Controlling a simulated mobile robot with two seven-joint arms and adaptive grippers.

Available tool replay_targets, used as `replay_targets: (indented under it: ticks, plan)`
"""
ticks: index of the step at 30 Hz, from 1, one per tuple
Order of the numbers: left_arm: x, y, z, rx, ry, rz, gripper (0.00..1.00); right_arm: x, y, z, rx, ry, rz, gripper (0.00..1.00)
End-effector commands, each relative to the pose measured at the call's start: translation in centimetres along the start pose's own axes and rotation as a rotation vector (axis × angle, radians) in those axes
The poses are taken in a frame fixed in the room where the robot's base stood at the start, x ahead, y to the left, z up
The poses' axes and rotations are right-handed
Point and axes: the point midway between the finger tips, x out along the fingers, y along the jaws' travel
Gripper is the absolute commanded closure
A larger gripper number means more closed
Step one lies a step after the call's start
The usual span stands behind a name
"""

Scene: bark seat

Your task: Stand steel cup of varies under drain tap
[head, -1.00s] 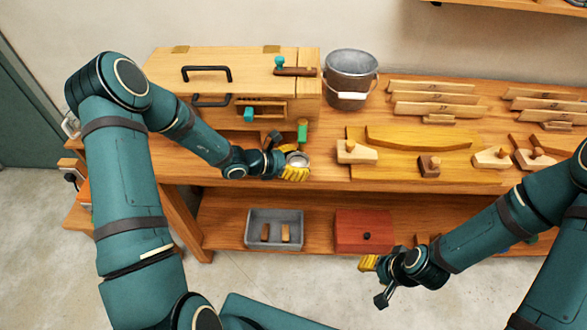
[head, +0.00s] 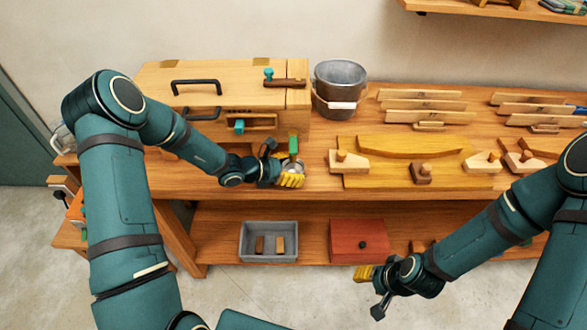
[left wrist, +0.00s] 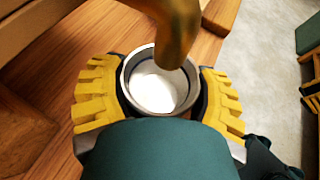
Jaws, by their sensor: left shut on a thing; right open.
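The steel cup (left wrist: 150,92) is upright between the yellow fingers of my left gripper (left wrist: 158,98), which is shut on it. Its pale inside shows from above. The brass drain tap (left wrist: 178,28) reaches over the cup's far rim in the left wrist view, with its mouth over the opening. In the head view the cup (head: 290,167) is small, just below the tap's green handle (head: 293,146). My left gripper (head: 290,178) is at the bench's front edge there. My right gripper (head: 371,289) is open and empty, low in front of the bench.
The wooden chest (head: 225,85) stands behind the left gripper, with a grey bucket (head: 340,75) to its right. Yellow boards and wooden tools (head: 421,173) cover the bench's right part. A grey tray (head: 246,242) and red box (head: 358,241) are on the lower shelf.

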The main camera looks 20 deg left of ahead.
Motion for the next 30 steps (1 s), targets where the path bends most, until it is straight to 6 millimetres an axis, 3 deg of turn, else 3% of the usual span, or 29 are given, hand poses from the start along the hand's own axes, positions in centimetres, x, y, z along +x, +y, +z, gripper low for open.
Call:
replay_targets:
  ticks: [4, 5, 6, 7, 19, 30]
  plan:
    - [0.1, 0.0, -0.3, 0.000, 0.000, 0.000, 0.71, 0.3, 0.1, 0.0, 0.000, 0.000, 0.000, 0.53]
    - [0.1, 0.0, -0.2, 0.000, 0.000, 0.000, 0.21, 0.3, 0.1, 0.0, 0.000, 0.000, 0.000, 0.53]
    - [0.1, 0.0, -0.2, 0.000, 0.000, 0.000, 0.07, 0.2, 0.1, 0.0, 0.000, 0.000, 0.000, 0.53]
    - [0.1, 0.0, -0.2, 0.000, 0.000, 0.000, 0.00, 0.2, 0.1, 0.0, 0.000, 0.000, 0.000, 0.53]
    - [-0.8, 0.0, -0.2, 0.000, 0.001, 0.001, 0.00, 0.2, 0.1, 0.0, 0.000, 0.000, 0.000, 0.53]
    - [-7.7, 0.1, -0.2, 0.000, 0.002, 0.004, 0.00, 0.2, 0.1, 0.0, 0.000, 0.000, 0.000, 0.53]
